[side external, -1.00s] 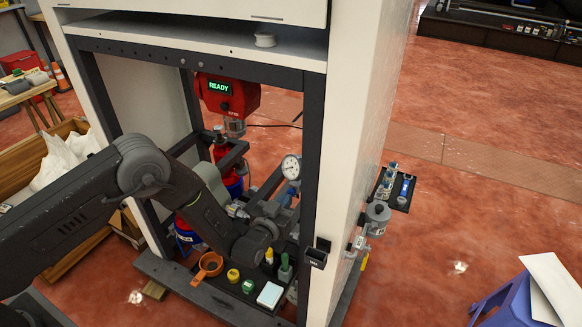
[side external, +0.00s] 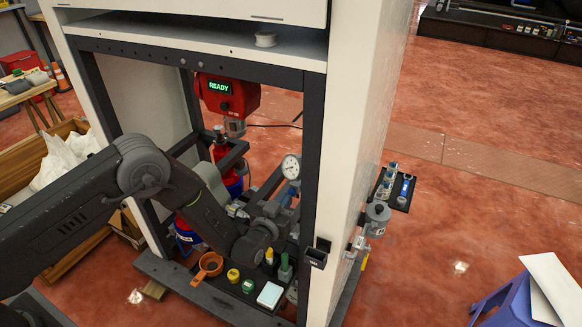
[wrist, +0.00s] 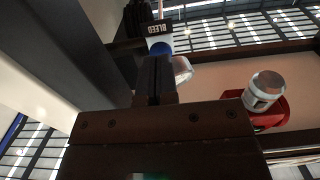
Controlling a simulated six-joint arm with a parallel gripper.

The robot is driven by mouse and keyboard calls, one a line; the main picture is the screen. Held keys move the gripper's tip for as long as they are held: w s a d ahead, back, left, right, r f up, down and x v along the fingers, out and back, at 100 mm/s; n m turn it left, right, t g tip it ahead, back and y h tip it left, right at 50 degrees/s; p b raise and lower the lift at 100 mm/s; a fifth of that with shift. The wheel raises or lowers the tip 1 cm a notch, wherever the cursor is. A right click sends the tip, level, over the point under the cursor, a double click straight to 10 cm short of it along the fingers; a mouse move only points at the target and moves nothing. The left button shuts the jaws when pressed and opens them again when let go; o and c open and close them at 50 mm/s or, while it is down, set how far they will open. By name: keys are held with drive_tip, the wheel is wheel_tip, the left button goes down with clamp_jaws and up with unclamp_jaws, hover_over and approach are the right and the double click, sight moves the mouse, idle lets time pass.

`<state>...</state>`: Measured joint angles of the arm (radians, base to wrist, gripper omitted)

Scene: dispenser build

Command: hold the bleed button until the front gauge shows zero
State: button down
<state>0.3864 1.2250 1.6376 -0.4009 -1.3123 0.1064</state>
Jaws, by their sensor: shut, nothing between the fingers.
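The front gauge (side external: 291,166) has a round white dial and stands inside the frame, right of my arm in the side view. Its needle is too small to read. In the wrist view a blue button (wrist: 160,48) sits under a black BLEED label (wrist: 160,29). My gripper (wrist: 154,60) is shut and empty, with its fingertips at the lower edge of the blue button. I cannot tell whether they touch or press it. In the side view my wrist covers the button and the fingertips are not clear.
A red unit (side external: 228,95) with a green READY display hangs in the frame. A dark post (side external: 309,155) rises right of the gauge.

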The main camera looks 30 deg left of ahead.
drive_tip(key=shift+w, duration=0.75)
idle(3.8)
drive_tip(key=shift+s, duration=0.75)
